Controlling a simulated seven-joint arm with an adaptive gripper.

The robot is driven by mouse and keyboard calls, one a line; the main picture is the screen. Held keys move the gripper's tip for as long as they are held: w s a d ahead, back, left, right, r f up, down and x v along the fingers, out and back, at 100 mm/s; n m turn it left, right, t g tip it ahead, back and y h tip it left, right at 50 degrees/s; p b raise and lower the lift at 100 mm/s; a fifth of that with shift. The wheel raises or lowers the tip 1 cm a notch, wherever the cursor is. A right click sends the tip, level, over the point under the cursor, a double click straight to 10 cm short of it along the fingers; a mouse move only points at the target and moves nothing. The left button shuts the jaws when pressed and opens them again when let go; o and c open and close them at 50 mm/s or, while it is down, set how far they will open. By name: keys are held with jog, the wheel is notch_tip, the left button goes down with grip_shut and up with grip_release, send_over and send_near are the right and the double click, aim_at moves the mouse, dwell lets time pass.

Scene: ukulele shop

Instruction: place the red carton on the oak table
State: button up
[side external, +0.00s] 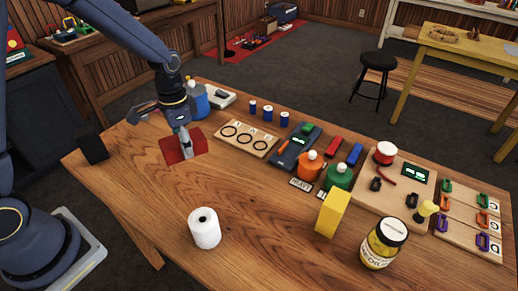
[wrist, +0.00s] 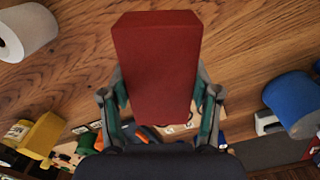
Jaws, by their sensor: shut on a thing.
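The red carton (side external: 182,147) is a plain box held between the fingers of my gripper (side external: 184,146), over the left part of the oak table (side external: 150,188). In the wrist view the carton (wrist: 156,62) fills the middle, with a finger of my gripper (wrist: 160,100) pressed on each side. The wood of the table (wrist: 240,30) shows behind it. The carton looks close to the tabletop; I cannot tell whether its underside touches the wood.
A white paper roll (side external: 205,228) stands near the front edge. A yellow box (side external: 332,213) and a jar (side external: 383,243) stand to the right. A blue bottle (side external: 197,100) is just behind my gripper, and a black block (side external: 93,149) is to the left. The wood around the paper roll is clear.

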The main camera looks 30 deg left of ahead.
jog(key=s+a+r+m, duration=0.1)
jog(key=s+a, duration=0.3)
jog(key=a, duration=0.5)
jog(key=s+a+r+m, duration=0.1)
jog(key=s+a+r, duration=0.2)
jog(key=a, duration=0.5)
jog(key=shift+s+a+m, duration=0.35)
jog(key=shift+s+m, duration=0.05)
jog(key=shift+s, duration=0.35)
send_over(151, 137)
jog(key=s, duration=0.1)
jog(key=f, duration=0.9)
jog(key=shift+d, duration=0.2)
jog(key=shift+w+a+f, duration=0.15)
jog(key=shift+w+f, duration=0.05)
jog(key=shift+f, duration=0.75)
jog(key=shift+w+a+f, duration=0.1)
jog(key=shift+w+f, duration=0.1)
jog(key=shift+f, duration=0.7)
jog(key=shift+f, duration=0.1)
